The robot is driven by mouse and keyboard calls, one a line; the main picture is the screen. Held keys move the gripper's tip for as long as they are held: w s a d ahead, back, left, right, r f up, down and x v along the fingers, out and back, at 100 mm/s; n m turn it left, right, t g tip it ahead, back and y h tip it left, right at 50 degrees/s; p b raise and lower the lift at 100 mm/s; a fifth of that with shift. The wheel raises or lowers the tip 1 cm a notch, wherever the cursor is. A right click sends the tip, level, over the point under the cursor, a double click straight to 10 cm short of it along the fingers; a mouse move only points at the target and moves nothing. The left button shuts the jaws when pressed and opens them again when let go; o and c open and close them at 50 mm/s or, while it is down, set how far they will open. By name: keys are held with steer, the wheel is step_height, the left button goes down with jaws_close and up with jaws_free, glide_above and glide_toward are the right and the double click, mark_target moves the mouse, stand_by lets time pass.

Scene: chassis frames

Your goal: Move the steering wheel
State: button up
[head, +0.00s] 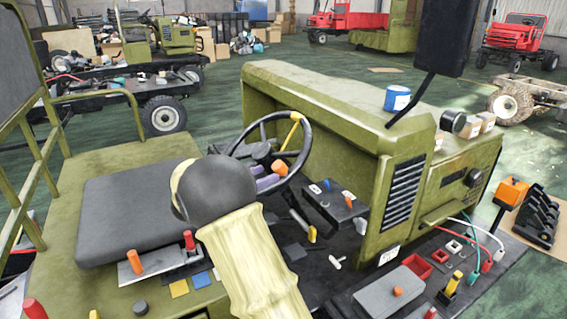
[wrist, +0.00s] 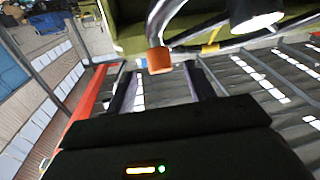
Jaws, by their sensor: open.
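The steering wheel (head: 306,152) has a dark round rim with a yellow spoke or band at the upper right and an orange knob (head: 280,167) near its lower part. It is tilted above the green vehicle's dash. My gripper (head: 266,178) is low and left of the knob, its purple-grey fingers pointing towards it. In the wrist view the fingers are apart, with the orange knob (wrist: 159,61) just beyond and between the fingertips. Whether they touch it cannot be told. Part of the wheel's rim is hidden behind my arm in the head view.
A black seat (head: 130,212) is left of the wheel. A small panel with switches (head: 333,201) is close right of it. A dark mirror (head: 432,35) on a post hangs at upper right. A cluttered tray is at lower right.

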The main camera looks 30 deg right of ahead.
mark_target(283, 167)
steer(key=p+x, duration=0.2)
steer(key=x, duration=0.5)
steer(key=shift+d, duration=0.45)
jaws_close()
steer(key=shift+a, duration=0.25)
steer(key=shift+d+r, duration=0.15)
steer(key=shift+d, duration=0.1)
